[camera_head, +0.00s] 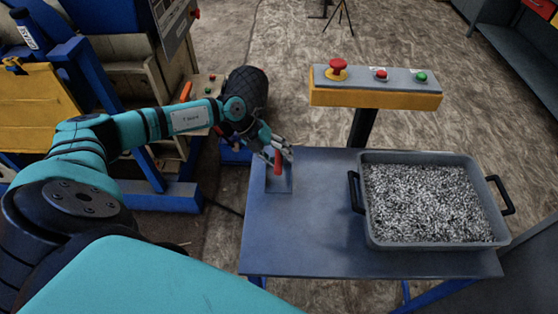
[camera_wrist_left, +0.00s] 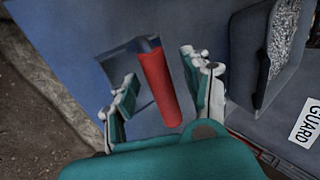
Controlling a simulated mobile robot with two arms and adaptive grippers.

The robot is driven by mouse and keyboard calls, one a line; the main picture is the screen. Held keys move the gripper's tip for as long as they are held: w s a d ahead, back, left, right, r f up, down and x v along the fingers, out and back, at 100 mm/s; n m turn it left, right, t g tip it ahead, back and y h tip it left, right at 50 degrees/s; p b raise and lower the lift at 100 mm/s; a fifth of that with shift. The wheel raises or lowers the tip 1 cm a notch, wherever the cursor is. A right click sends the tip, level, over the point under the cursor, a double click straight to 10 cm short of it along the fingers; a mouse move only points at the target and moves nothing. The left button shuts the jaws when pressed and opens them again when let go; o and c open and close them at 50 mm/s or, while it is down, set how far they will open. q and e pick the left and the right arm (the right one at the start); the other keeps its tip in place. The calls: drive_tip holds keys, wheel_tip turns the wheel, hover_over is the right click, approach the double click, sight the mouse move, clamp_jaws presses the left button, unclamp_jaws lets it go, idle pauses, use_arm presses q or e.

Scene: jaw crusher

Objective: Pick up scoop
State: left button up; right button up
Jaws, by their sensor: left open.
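The scoop has a red handle (camera_head: 278,163) and a grey metal pan (camera_head: 279,183), and lies on the left end of the blue-grey table (camera_head: 320,230). In the left wrist view the red handle (camera_wrist_left: 160,87) points toward my gripper, with the pan (camera_wrist_left: 128,62) beyond it. My left gripper (camera_head: 278,156) is open at the scoop. In the left wrist view its fingers (camera_wrist_left: 160,92) stand on either side of the handle, with visible gaps. My right gripper is not in view.
A grey tray (camera_head: 368,234) of gravel with black side handles stands on the table's right part. A yellow-grey button panel (camera_head: 375,90) rises behind the table. A blue and yellow machine (camera_head: 28,105) stands at left. The table's front middle is clear.

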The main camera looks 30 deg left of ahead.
use_arm(q)
drive_tip(key=shift+w+d+f, duration=0.1)
drive_tip(key=shift+d+f, duration=0.05)
drive_tip(key=shift+f, duration=0.15)
clamp_jaws()
drive_tip(key=shift+r, duration=0.1)
idle(0.4)
